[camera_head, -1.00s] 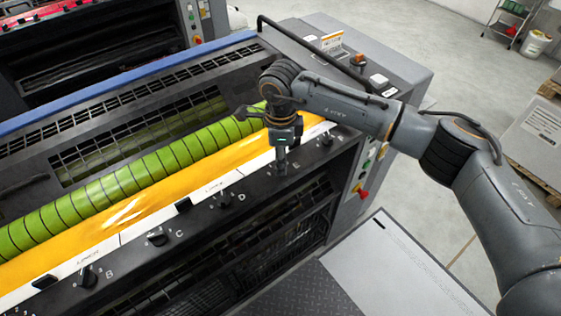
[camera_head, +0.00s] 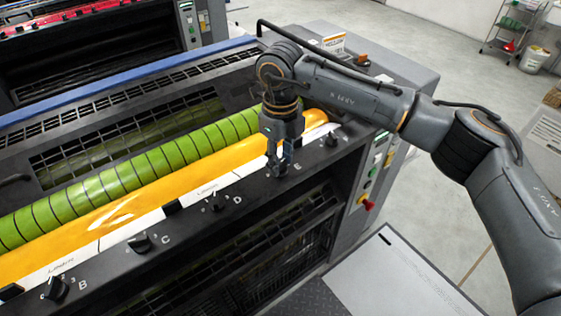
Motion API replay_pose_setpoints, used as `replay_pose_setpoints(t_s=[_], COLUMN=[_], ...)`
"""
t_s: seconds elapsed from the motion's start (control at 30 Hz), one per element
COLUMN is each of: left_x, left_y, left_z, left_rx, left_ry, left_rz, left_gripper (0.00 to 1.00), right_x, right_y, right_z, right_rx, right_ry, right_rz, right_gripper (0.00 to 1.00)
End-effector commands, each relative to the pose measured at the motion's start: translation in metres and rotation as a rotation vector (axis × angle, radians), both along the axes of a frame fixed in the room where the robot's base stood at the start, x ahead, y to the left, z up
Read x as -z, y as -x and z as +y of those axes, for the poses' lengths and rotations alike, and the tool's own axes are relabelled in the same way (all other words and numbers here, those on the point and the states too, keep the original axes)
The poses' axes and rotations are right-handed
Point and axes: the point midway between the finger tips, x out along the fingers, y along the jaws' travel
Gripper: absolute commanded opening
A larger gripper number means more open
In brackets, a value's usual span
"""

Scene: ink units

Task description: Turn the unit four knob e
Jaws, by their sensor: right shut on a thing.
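My right gripper (camera_head: 279,168) points straight down at the black rail of the ink unit, just left of the printed letter E (camera_head: 297,164). Its fingers are shut on knob e, which is mostly hidden between the fingertips. The turn angle of knob e cannot be read. My left gripper is not in view.
Knobs D (camera_head: 216,203), C (camera_head: 140,242) and B (camera_head: 56,287) stand along the same rail to the left. Another knob (camera_head: 331,139) is to the right. A yellow roller (camera_head: 130,212) and a green segmented roller (camera_head: 130,176) run behind the rail.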

Motion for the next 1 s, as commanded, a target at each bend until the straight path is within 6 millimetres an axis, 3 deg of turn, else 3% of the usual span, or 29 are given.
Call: replay_pose_setpoints(t_s=[0.57, 0.6, 0.7, 1.0], left_x=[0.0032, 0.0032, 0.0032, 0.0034], left_y=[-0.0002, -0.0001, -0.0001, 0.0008], left_z=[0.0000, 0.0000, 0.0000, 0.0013], left_rx=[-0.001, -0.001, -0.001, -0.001], left_ry=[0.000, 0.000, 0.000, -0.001], left_rz=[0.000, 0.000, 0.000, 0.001], left_gripper=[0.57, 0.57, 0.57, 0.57], right_x=[-0.0001, -0.0001, -0.0001, -0.0013], right_y=[0.0000, 0.0000, 0.0000, -0.0001], right_z=[-0.0002, -0.0002, -0.0002, -0.0001], right_rx=[0.034, 0.033, 0.033, 0.032], right_ry=[0.001, 0.001, 0.001, 0.000], right_rz=[0.001, 0.001, 0.001, 0.000], right_gripper=[0.02, 0.40, 0.57, 0.57])
